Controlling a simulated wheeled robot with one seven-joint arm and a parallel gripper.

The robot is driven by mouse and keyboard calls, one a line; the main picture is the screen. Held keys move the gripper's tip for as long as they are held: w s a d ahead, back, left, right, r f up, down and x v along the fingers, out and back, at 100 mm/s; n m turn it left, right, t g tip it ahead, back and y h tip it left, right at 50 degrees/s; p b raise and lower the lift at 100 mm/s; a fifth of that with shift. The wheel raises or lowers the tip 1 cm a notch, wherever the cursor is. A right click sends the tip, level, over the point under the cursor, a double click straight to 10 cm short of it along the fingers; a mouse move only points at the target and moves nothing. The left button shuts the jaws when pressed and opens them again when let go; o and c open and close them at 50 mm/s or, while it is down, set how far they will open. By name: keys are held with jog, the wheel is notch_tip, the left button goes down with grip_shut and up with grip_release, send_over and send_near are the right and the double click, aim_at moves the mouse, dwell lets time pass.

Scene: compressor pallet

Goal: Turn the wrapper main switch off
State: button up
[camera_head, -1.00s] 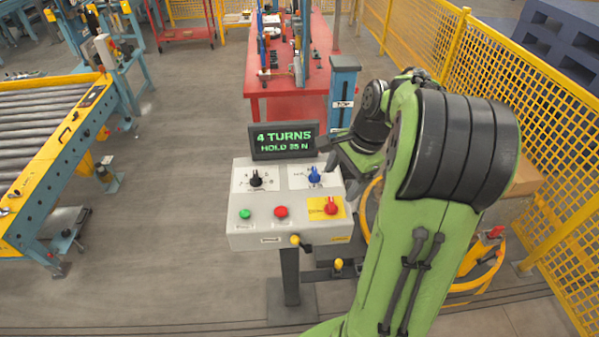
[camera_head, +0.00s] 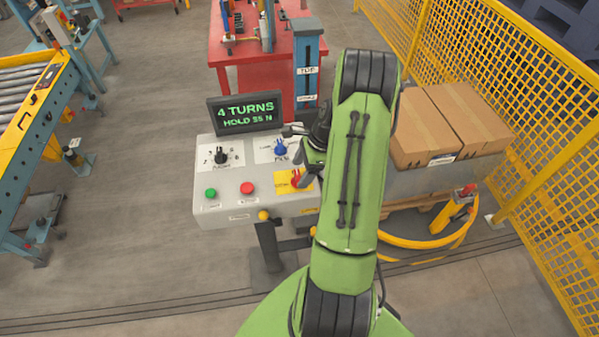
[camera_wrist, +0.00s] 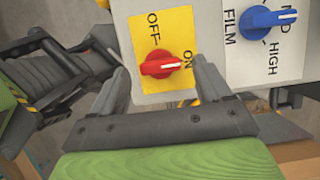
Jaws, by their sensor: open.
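The red main switch (camera_wrist: 163,65) sits on a yellow plate (camera_wrist: 152,40) marked OFF and ON. Its handle lies roughly crosswise in the wrist view, with one end toward the ON label. In the head view the switch (camera_head: 298,178) shows at the right of the grey control panel (camera_head: 235,208), partly covered by my arm. My gripper (camera_wrist: 160,76) is open, its fingers on either side of the switch in the wrist view. I cannot tell whether they touch it. In the head view my fingers are mostly hidden by my green arm.
A blue FILM knob (camera_wrist: 267,18) is beside the yellow plate. The panel also has a black knob (camera_head: 221,155), a green button (camera_head: 211,193), a red button (camera_head: 247,188) and a display (camera_head: 245,112). Boxes (camera_head: 470,115) and a yellow fence (camera_head: 480,60) stand right.

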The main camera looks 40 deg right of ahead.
jog(key=shift+x, duration=0.9)
jog(key=shift+c, duration=0.2)
jog(key=c, duration=1)
